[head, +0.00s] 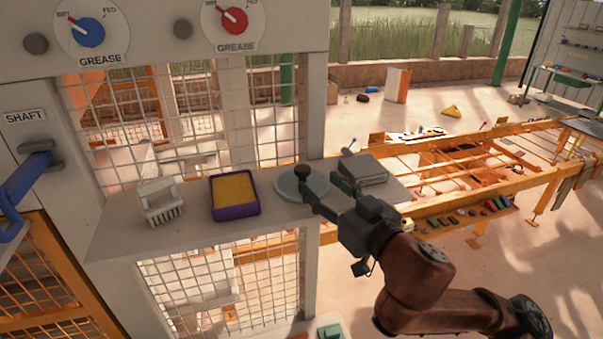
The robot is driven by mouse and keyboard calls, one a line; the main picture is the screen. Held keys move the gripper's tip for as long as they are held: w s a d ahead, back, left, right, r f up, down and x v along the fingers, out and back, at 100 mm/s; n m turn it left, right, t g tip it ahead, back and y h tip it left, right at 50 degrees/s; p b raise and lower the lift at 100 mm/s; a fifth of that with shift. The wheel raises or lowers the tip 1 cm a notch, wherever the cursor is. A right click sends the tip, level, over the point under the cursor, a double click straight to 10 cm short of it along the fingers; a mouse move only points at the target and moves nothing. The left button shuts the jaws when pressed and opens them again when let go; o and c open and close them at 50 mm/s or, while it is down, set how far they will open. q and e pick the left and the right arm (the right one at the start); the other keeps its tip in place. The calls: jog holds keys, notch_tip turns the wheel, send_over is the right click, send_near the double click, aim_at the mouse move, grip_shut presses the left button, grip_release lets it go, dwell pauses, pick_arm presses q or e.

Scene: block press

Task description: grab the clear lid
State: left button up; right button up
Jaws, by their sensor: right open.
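The clear lid (287,186) is a pale, see-through disc with a dark round knob (302,171) on top. It lies flat on the grey shelf (120,232), right of the middle of the head view. My right gripper (322,188) comes in from the lower right and is open. One finger reaches in front of the lid, close to the knob, and the other is at the lid's right side. I cannot tell whether a finger touches the knob. What lies under the lid is hard to make out. My left gripper is out of view.
A purple tray (236,213) with yellow filling and a white brush-like block (160,200) stand left of the lid. A grey box (362,168) sits just right of my gripper. Wire mesh (232,132) rises behind the shelf. A blue handle (28,180) sticks out at left.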

aim_at(302, 172)
jog(key=shift+w+a, duration=0.25)
jog(key=shift+w, duration=0.1)
jog(key=shift+w+a+r+p, duration=0.15)
jog(key=shift+w+a+p, duration=0.4)
jog(key=shift+w+a, duration=0.5)
jog(key=p+x, duration=0.1)
jog(key=x, duration=0.1)
jog(key=shift+w+a, duration=0.15)
jog(key=shift+w, duration=0.1)
jog(key=shift+w+a, duration=0.15)
jog(key=shift+w, duration=0.25)
jog(key=c, duration=0.7)
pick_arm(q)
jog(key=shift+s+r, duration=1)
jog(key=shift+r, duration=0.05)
pick_arm(e)
grip_shut()
